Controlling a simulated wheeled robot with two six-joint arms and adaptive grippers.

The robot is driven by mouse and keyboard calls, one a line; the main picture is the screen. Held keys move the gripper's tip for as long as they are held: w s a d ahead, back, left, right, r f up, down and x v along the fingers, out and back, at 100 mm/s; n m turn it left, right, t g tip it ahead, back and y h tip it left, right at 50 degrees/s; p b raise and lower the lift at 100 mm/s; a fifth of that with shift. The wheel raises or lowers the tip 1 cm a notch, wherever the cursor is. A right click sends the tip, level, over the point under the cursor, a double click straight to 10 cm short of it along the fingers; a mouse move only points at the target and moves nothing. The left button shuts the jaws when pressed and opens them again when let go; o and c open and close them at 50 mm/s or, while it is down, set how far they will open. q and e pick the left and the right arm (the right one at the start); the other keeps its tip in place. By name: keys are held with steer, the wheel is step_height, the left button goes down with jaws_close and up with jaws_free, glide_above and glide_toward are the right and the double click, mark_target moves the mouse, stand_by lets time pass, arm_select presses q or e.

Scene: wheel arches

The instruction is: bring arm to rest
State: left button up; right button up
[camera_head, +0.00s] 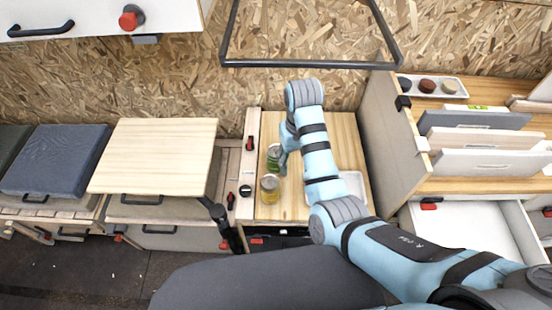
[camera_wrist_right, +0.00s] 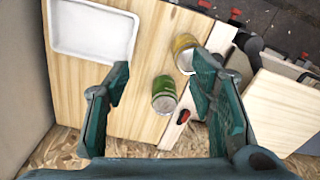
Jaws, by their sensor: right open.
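My right arm (camera_head: 322,165) reaches in from the lower right of the head view and bends over the wooden worktop (camera_head: 345,135). Its right gripper (camera_wrist_right: 160,78) shows in the wrist view with its two teal fingers apart and nothing between the tips. In the head view the gripper is mostly hidden by the wrist, beside the green can (camera_head: 273,158). The green can also shows in the wrist view (camera_wrist_right: 164,98), below the gap between the fingers. A yellow can (camera_head: 269,188) stands close by; it is partly behind a finger in the wrist view (camera_wrist_right: 183,48). My left gripper is not in view.
A white tray (camera_head: 353,184) lies on the worktop, partly hidden by my arm. A wooden flap (camera_head: 155,155) and dark cushion (camera_head: 58,158) are left. A black frame (camera_head: 310,64) hangs behind.

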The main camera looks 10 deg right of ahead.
steer(key=shift+a, duration=0.2)
stand_by(0.6)
